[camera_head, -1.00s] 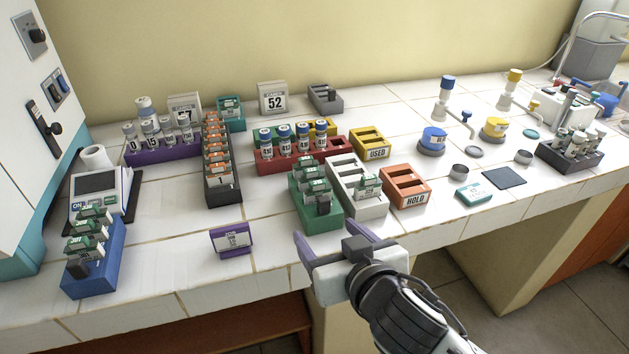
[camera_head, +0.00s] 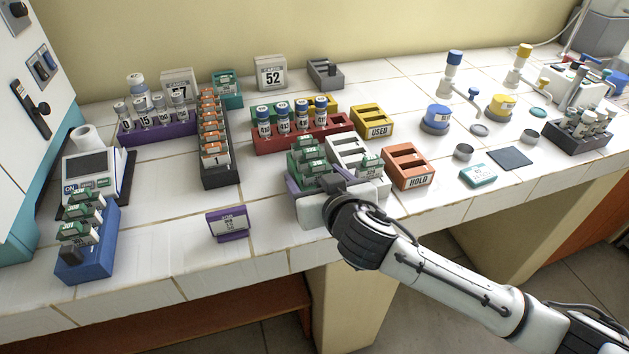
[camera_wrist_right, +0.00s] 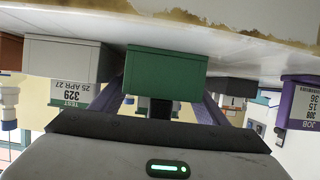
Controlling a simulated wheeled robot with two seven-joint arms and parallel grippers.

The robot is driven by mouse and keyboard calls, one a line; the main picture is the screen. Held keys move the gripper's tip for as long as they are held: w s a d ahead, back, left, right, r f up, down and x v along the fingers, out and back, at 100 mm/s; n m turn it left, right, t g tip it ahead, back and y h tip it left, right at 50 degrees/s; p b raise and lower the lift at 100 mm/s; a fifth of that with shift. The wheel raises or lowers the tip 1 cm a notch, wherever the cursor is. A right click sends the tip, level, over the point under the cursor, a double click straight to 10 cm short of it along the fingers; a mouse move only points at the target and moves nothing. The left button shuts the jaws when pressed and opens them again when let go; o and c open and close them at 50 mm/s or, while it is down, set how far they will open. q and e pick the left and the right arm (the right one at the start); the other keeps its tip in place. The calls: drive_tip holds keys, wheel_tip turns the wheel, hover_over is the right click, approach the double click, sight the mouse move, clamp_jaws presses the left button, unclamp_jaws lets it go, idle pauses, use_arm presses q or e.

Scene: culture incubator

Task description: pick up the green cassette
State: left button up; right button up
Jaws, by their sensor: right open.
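Green-and-white cassettes (camera_head: 309,154) stand in the green rack (camera_head: 297,172) near the front middle of the counter. Another green-topped cassette (camera_head: 370,162) sits in the white rack (camera_head: 345,143) beside it. My right gripper (camera_head: 319,186) is open at the near end of the green rack, with a purple finger showing on the rack's left. It hides the rack's front. In the right wrist view, the green rack (camera_wrist_right: 166,72) lies ahead between the two spread fingers (camera_wrist_right: 160,108). I cannot tell whether they touch it. My left gripper is out of view.
A blue rack (camera_head: 92,257) with green cassettes stands at the left front. A purple JOB sign (camera_head: 229,224) is left of my gripper. The orange HOLD rack (camera_head: 407,167) is close on the right. The front counter between blue rack and sign is clear.

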drive_tip(key=shift+w+a+f, duration=0.1)
drive_tip(key=shift+w, duration=0.05)
drive_tip(key=c, duration=0.9)
